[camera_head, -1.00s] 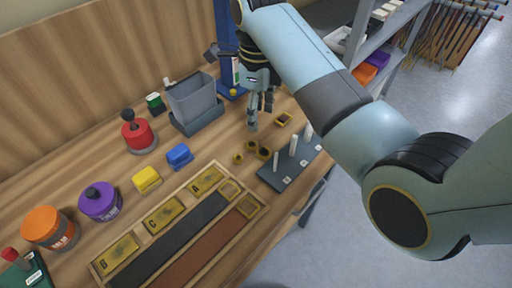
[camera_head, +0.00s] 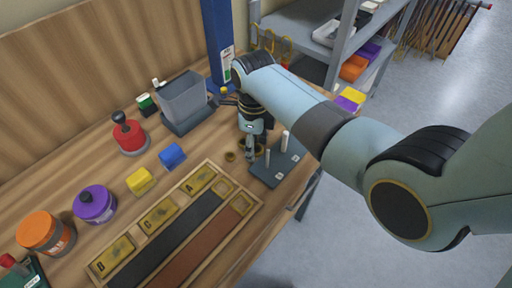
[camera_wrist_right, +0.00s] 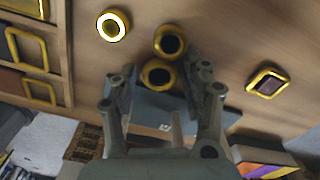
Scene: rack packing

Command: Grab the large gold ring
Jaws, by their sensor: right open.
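Three round gold rings lie on the wooden table in the right wrist view. The largest-looking ring (camera_wrist_right: 158,76) lies beside the peg rack (camera_wrist_right: 165,108); a second ring (camera_wrist_right: 170,41) lies just beyond it, and a smaller one (camera_wrist_right: 113,25) with a bright centre lies further left. My right gripper (camera_wrist_right: 160,66) is open and empty, its fingers on either side of the largest ring in the picture; finger height above the table is unclear. In the head view my right gripper (camera_head: 249,154) points down beside the rack (camera_head: 265,180) and partly hides the rings. My left gripper is not in view.
A square gold piece (camera_wrist_right: 268,82) lies to the right in the wrist view. White pegs (camera_head: 284,141) stand up from the rack close to the gripper. A wooden tray (camera_head: 205,162), a blue block (camera_head: 172,156) and a grey bin (camera_head: 185,98) are left of it.

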